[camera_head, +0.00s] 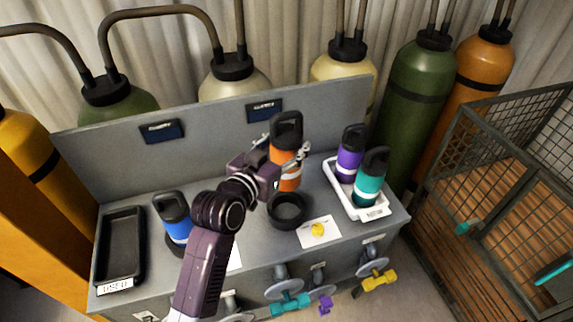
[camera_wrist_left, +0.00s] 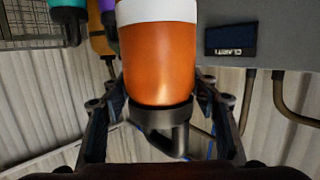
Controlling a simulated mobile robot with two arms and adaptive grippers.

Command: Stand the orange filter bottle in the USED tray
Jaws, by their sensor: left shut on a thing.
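The orange filter bottle (camera_head: 290,182), with a white band and a black looped cap, is upright in my left gripper (camera_head: 284,152). The gripper is shut on it near the cap. In the left wrist view the orange bottle (camera_wrist_left: 160,65) fills the middle between the two fingers (camera_wrist_left: 160,118), cap toward the picture's bottom. The bottle is just behind an empty dark ring holder (camera_head: 290,210); I cannot tell how high its base is. The USED tray (camera_head: 105,272) is dark, shallow and empty at the bench's left end. My right gripper is not in view.
A blue bottle (camera_head: 178,231) stands between the USED tray and my left arm. A white tray (camera_head: 340,190) at right holds a purple bottle (camera_head: 348,165) and a teal bottle (camera_head: 368,187). A back panel (camera_head: 210,130) rises behind the bench. A card (camera_head: 320,241) lies in front.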

